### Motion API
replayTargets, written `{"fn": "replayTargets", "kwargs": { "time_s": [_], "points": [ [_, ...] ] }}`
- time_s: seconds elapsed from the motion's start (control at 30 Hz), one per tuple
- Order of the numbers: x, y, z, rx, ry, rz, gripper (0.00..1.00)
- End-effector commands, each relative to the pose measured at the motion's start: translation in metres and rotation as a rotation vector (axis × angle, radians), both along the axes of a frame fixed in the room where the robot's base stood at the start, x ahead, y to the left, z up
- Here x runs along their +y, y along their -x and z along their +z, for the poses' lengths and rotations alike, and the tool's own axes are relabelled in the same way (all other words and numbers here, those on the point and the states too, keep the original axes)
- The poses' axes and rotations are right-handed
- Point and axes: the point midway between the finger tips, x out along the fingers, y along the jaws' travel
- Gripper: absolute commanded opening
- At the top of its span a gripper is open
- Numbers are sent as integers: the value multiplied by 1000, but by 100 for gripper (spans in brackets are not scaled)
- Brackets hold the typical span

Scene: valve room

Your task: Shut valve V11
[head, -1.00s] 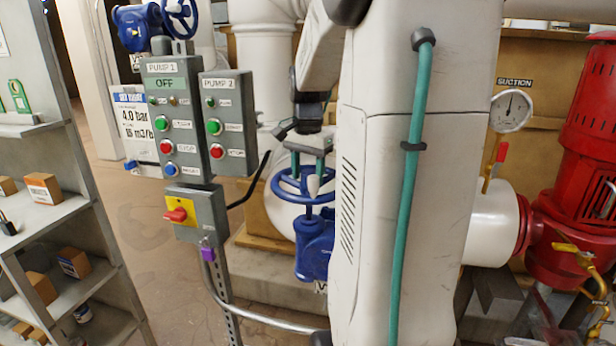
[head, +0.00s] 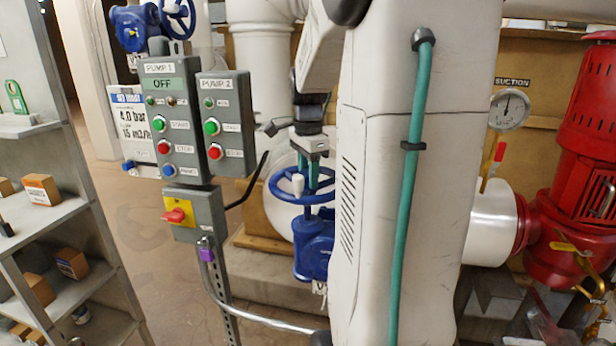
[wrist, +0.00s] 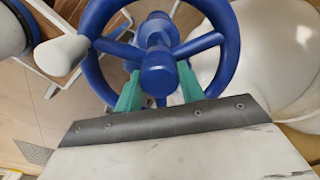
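My gripper (head: 314,176) points down into the wheel from above. In the wrist view the wheel (wrist: 232,50) fills the upper middle, its knob (wrist: 62,55) at the left. The teal fingers of my gripper (wrist: 160,92) stand apart on either side of the near spoke, close to the hub (wrist: 158,72). A gap shows between the fingers and the spoke. The fingertips are hidden.
A shelf (head: 60,215) is at far left. A red pump (head: 580,160) and a suction gauge (head: 508,108) are at right.

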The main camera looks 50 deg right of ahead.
Motion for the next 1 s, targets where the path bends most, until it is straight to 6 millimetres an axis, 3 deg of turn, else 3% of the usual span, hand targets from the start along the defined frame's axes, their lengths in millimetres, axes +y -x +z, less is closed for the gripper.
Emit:
{"fn": "replayTargets", "kwargs": {
  "time_s": [0.03,0.17,0.6,1.0],
  "points": [
    [3,4,-9,18,-15,2,52],
    [3,2,4,15,-14,3,62],
    [2,1,55,8,-9,2,62],
    [2,2,62,6,-10,1,62]
  ]
}}
